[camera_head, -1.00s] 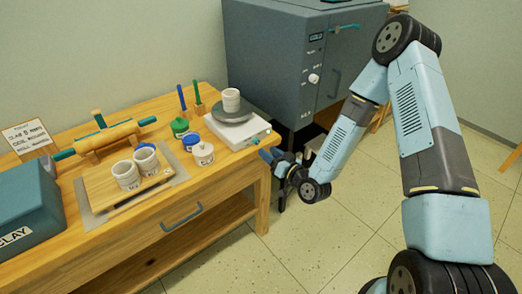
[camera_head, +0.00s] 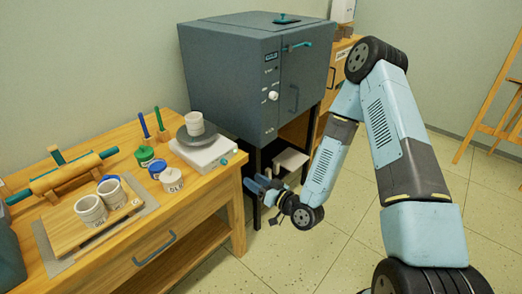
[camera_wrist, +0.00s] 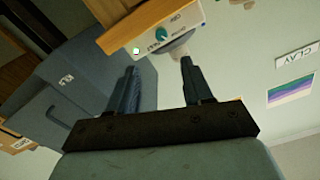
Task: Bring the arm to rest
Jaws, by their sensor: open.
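My gripper (camera_head: 258,186) hangs low in the head view, off the right end of the wooden table (camera_head: 215,200) and in front of the kiln's dark legs. In the wrist view my gripper (camera_wrist: 160,85) has its two dark fingers spread wide, with nothing between them. The arm is bent, its upper links rising on the right and the forearm sloping down to the left. The gripper appears clear of the table edge, though its exact distance cannot be told.
A grey kiln (camera_head: 225,80) stands behind the gripper. Jars and a board (camera_head: 75,235) with two cups are further left. Open floor (camera_head: 310,250) lies to the right.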

